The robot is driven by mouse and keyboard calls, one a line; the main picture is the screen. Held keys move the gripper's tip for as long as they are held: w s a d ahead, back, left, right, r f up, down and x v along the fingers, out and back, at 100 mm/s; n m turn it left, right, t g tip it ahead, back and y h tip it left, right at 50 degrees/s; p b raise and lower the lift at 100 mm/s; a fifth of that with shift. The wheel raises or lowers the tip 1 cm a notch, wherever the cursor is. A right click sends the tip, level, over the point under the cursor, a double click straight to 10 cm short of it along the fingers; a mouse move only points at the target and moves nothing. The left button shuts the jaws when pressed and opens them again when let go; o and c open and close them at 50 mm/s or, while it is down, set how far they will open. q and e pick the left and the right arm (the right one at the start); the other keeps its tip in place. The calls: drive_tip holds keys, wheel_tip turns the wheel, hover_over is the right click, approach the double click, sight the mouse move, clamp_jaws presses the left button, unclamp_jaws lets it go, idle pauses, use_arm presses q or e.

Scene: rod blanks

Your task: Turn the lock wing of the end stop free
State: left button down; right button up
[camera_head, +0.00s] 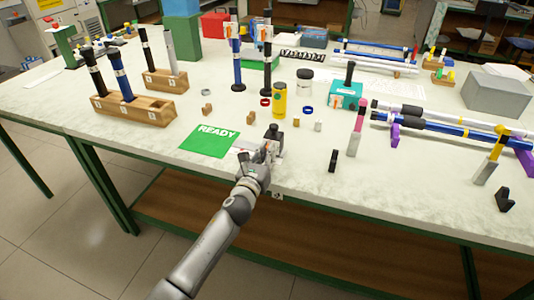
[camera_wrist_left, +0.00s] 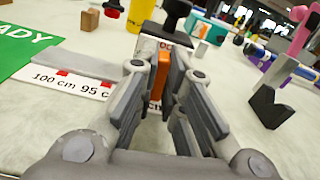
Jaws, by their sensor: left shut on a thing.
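The end stop (camera_head: 276,138) is a light block with a black knob at the table's front edge. In the left wrist view the end stop (camera_wrist_left: 148,44) stands just beyond the fingertips, its black knob at the top. Its lock wing (camera_wrist_left: 160,76) is an upright orange tab between the fingers. My left gripper (camera_head: 266,152) reaches in from the front, and in the wrist view the gripper (camera_wrist_left: 167,72) is shut on the wing. The fingers hide the lower part of the stop. My right gripper is not in view.
A green READY card (camera_head: 210,141) and a white scale strip (camera_wrist_left: 75,82) marked 100 cm and 95 lie left of the stop. A yellow cylinder (camera_head: 280,101) stands behind it. A black V-shaped holder (camera_head: 333,160) stands to the right. Bare tabletop lies between these.

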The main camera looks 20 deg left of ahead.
use_arm(q)
drive_tip(key=n, duration=0.4)
drive_tip(key=shift+a, duration=0.1)
drive_tip(key=n, duration=0.4)
drive_tip(key=shift+f+n, duration=0.1)
drive_tip(key=shift+n, duration=0.3)
drive_tip(key=n, duration=0.3)
drive_tip(key=shift+a+n, duration=0.1)
drive_tip(key=shift+n, duration=0.2)
drive_tip(key=shift+f+n, duration=0.15)
drive_tip(key=shift+n, duration=1.85)
drive_tip(key=c, duration=1.5)
unclamp_jaws()
drive_tip(key=shift+c, duration=0.2)
